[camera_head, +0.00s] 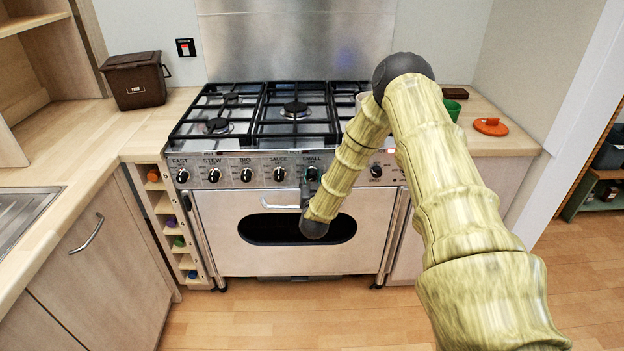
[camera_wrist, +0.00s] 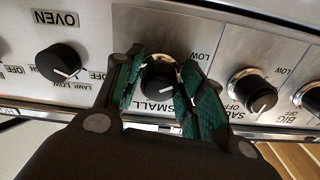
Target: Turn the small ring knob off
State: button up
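The small ring knob (camera_wrist: 158,82) is a round black knob above the label SMALL in the wrist view. The wrist view shows the panel upside down. My gripper (camera_wrist: 164,84) has one green-padded finger on each side of the knob, with the pads close to its edges. I cannot tell whether the pads press on it. In the head view my gripper (camera_head: 308,184) is at the cooker's front panel, by the label SMALL.
The oven knob (camera_wrist: 61,62) and the sauce knob (camera_wrist: 251,91) flank the small knob. A handle (camera_head: 280,205) sticks out from the oven door below the panel. Black pan grates (camera_head: 295,110) cover the hob above. The wooden floor in front is clear.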

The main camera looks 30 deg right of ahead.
jog(key=c, duration=0.4)
